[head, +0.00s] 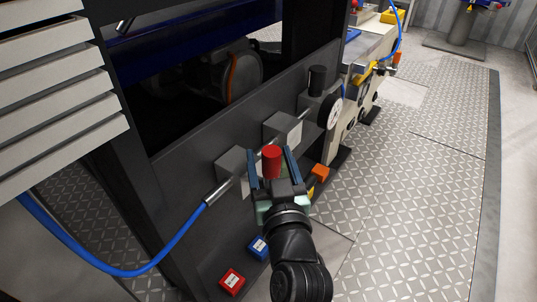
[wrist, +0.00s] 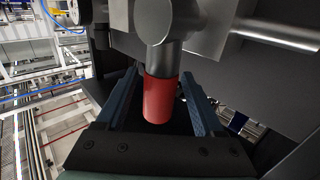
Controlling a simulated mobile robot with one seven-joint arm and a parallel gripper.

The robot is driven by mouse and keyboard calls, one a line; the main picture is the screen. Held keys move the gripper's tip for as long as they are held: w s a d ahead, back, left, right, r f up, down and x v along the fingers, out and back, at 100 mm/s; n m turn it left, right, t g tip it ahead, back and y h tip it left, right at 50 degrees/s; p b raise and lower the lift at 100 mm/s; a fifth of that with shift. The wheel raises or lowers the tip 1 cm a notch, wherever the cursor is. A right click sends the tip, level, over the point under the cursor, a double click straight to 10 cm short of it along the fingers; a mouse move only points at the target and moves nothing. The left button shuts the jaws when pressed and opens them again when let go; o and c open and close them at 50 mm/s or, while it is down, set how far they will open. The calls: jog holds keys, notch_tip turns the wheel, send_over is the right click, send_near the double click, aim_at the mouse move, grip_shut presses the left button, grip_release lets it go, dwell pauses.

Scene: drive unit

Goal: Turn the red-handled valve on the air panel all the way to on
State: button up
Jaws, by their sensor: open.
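The red valve handle (head: 271,160) is on the grey air panel (head: 212,134), in front of a grey block with a metal pipe. In the wrist view the red handle (wrist: 160,98) is a short cylinder on a grey stem that comes from the valve body (wrist: 160,18). My gripper (head: 271,155) is open, with one blue-grey finger on each side of the red handle. In the wrist view the fingers (wrist: 160,85) stand apart, with visible gaps beside the handle. Whether either finger touches it I cannot tell. No on or off mark is legible.
A blue hose (head: 110,268) joins the pipe at left. A round gauge (head: 334,113) and a black knob (head: 317,79) sit farther along the panel. A red box (head: 231,281), a blue box (head: 258,247) and an orange part (head: 320,171) are near my arm. The floor (head: 420,180) at right is clear.

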jog(key=shift+w+a, duration=0.15)
jog(key=shift+w, duration=0.85)
grip_shut()
dwell(0.8)
